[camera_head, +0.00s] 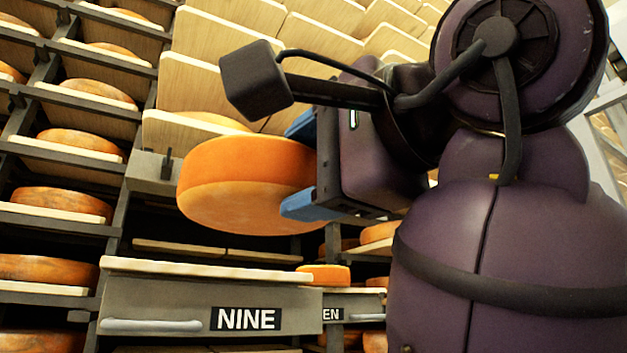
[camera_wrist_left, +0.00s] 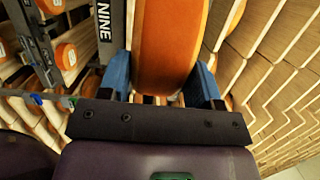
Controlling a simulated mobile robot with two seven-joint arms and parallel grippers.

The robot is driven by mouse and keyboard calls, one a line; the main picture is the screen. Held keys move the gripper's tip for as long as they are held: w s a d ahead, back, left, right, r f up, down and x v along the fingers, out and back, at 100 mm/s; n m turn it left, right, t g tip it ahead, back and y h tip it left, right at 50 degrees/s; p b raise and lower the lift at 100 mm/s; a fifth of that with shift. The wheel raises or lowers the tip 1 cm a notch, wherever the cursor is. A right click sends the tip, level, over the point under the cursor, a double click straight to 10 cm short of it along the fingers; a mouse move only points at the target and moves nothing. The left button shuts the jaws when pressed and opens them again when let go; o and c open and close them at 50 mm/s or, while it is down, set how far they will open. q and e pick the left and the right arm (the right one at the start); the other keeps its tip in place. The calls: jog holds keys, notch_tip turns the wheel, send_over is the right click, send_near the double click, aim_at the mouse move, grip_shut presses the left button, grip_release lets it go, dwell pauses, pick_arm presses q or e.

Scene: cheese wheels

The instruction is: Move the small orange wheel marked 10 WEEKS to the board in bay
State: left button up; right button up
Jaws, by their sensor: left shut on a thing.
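An orange cheese wheel (camera_head: 245,165) is held in the air by my left gripper (camera_head: 298,165); no 10 WEEKS mark shows on it. The blue fingers are shut on its right side in the head view, one above and one below. In the left wrist view the wheel (camera_wrist_left: 168,45) sits between both fingers (camera_wrist_left: 160,82). A bare pale board (camera_head: 205,271) lies on the drawer-like bay front labelled NINE (camera_head: 246,318), below and apart from the wheel. My right gripper is not in view.
Racks of orange wheels on boards (camera_head: 75,205) stand at the left. Several pale boards (camera_head: 225,85) are stacked tilted behind the wheel. A smaller orange wheel (camera_head: 324,275) sits right of the NINE board, near a partly hidden sign ending in EN (camera_head: 332,314).

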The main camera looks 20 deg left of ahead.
aim_at(272, 224)
pick_arm(q)
jog(key=shift+a+r, duration=0.2)
jog(key=shift+r, duration=0.1)
jog(key=shift+w+a, duration=1.1)
jog(key=shift+a, duration=0.1)
jog(key=shift+p+x, duration=0.3)
jog(key=shift+x, duration=0.5)
jog(key=shift+w+a, duration=1)
jog(key=shift+w+d+p+x, duration=0.1)
jog(key=shift+w+p+x, duration=0.1)
jog(key=shift+x, duration=0.55)
jog(key=shift+w+d+p+x, duration=0.1)
jog(key=shift+p+x, duration=0.05)
jog(key=shift+x, duration=0.6)
jog(key=shift+w+d+p+x, duration=0.1)
jog(key=shift+w+p+x, duration=0.1)
jog(key=shift+x, duration=1.6)
jog(key=w+a+f, duration=0.2)
jog(key=w+a, duration=0.1)
jog(key=shift+w+a+f, duration=0.15)
jog(key=shift+a+f, duration=0.05)
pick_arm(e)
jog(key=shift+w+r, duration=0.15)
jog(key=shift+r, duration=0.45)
